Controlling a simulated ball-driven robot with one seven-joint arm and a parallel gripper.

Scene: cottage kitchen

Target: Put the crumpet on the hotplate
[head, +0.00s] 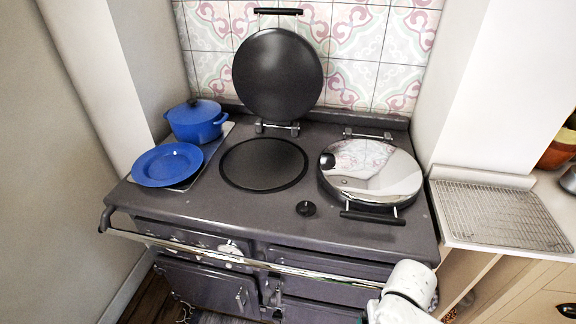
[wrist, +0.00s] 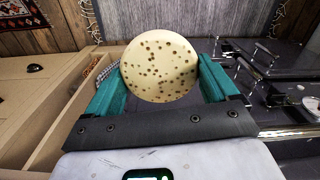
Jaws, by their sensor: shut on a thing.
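The crumpet (wrist: 160,52) is a round, pale disc with brown holes. In the wrist view it sits between the two teal fingers of my gripper (wrist: 161,76), which is shut on it. I cannot make out the crumpet in the head view; there my white arm shows at the lower right, in front of the range. The hotplate (head: 263,164) is a dark round plate on the left of the range top. Its black lid (head: 277,75) stands raised behind it, and the plate is bare.
A shiny domed lid (head: 371,174) lies closed on the right of the range. A blue pot (head: 196,122) and blue plate (head: 167,165) stand at the left. A small black knob (head: 306,209) sits near the front, behind the rail (head: 250,262). A wire rack (head: 500,215) lies on the right counter.

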